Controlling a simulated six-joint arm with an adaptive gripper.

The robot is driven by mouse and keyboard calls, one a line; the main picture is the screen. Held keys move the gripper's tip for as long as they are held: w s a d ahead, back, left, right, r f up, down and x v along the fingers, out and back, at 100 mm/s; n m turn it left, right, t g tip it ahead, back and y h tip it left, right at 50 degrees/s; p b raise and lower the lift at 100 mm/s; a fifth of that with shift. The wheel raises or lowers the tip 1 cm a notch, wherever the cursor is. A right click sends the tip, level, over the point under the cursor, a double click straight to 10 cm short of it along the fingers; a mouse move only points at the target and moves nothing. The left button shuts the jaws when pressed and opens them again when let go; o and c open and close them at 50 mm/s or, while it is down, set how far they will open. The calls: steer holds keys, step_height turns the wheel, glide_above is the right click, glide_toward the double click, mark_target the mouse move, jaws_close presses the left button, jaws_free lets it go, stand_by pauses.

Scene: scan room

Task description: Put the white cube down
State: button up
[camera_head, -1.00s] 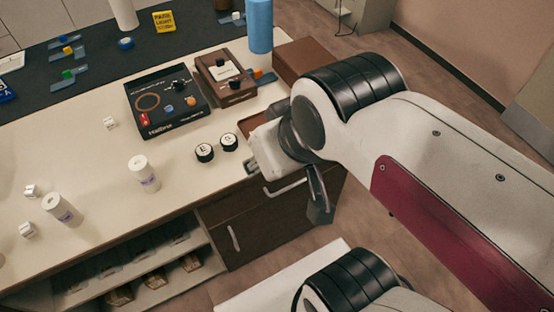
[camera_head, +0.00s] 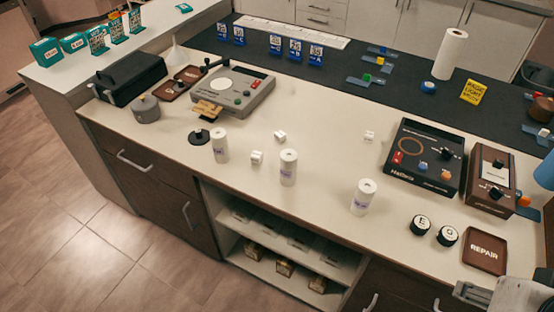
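Three small white cubes lie on the cream counter (camera_head: 320,215). One white cube (camera_head: 280,136) and a second white cube (camera_head: 257,157) sit close together between two white cylinders, and a third white cube (camera_head: 369,136) sits apart, left of the black Halbrix box. My gripper (camera_head: 474,293) shows only in part at the bottom right edge, just below the brown REPAIR tray (camera_head: 486,249). Its fingertips are not clearly visible, so I cannot tell whether it is open or holds a cube.
White cylinders (camera_head: 288,168) stand along the counter. Black knobs marked E (camera_head: 420,225) and G (camera_head: 447,236) sit left of the tray. The black box (camera_head: 423,158) and a brown box (camera_head: 491,181) stand behind. The counter's middle is largely clear.

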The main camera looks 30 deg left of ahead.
steer(key=w+a+r+n+t+y, duration=0.1)
steer(key=w+a+r+y, duration=0.1)
steer(key=w+a, duration=0.7)
steer(key=w+a+r+n+t+y, duration=0.1)
steer(key=w+a+r+y, duration=0.15)
steer(key=w+a, duration=0.55)
steer(key=t, duration=0.4)
glide_above(258, 152)
steer(key=s+d, duration=0.3)
steer(key=d, duration=0.1)
step_height(258, 152, down, 20)
steer(key=s+f, duration=0.1)
steer(key=f, duration=0.1)
steer(key=s+a+f+h, duration=0.1)
steer(key=f, duration=0.1)
steer(key=s+a+f+h, duration=0.1)
steer(key=s+f, duration=0.1)
steer(key=f, duration=0.1)
steer(key=shift+s+a, duration=0.1)
steer(key=shift+a, duration=0.15)
steer(key=shift+x, duration=1.3)
